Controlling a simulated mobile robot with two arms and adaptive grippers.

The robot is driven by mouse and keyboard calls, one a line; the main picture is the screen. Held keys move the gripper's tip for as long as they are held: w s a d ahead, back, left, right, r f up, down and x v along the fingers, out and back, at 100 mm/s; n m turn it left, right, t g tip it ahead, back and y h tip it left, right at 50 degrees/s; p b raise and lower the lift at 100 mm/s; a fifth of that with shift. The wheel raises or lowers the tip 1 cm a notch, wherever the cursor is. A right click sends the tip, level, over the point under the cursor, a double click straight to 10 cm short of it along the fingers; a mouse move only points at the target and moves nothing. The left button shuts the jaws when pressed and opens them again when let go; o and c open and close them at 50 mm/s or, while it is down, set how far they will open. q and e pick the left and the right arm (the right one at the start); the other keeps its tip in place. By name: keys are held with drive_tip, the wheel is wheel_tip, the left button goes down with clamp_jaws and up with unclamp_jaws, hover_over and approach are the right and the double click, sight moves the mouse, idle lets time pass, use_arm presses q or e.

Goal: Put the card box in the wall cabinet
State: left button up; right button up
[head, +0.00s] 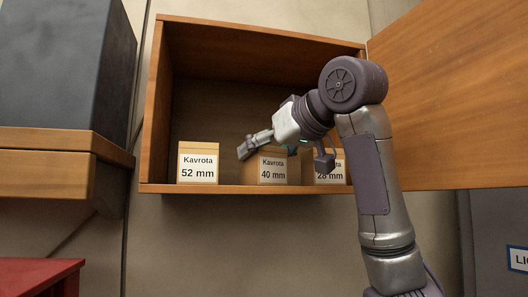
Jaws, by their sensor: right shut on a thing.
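The wooden wall cabinet (255,189) is open, its door (455,85) swung out to the right. Three tan card boxes with white labels are at its floor: "Kavrota 52 mm" (198,163) at the left, "Kavrota 40 mm" (270,172) in the middle, and "28 mm" (331,174) at the right, its label partly covered. My right gripper (284,156) reaches into the cabinet from the right, its fingers on either side of the middle box's top. It is shut on that box, though the contact is partly hidden. My left gripper is out of view.
A dark grey case (65,65) stands on a wooden shelf (50,140) at the left. A red surface (38,275) is at the lower left. A grey unit with a blue-edged label (517,258) is at the lower right. The cabinet's upper space is clear.

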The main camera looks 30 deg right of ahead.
drive_tip(key=shift+s+f, duration=0.1)
drive_tip(key=o, duration=1.4)
drive_tip(key=shift+s+a, duration=0.1)
drive_tip(key=shift+r, duration=0.2)
drive_tip(key=b+v, duration=0.5)
drive_tip(key=v, duration=0.6)
drive_tip(key=shift+s+b, duration=0.4)
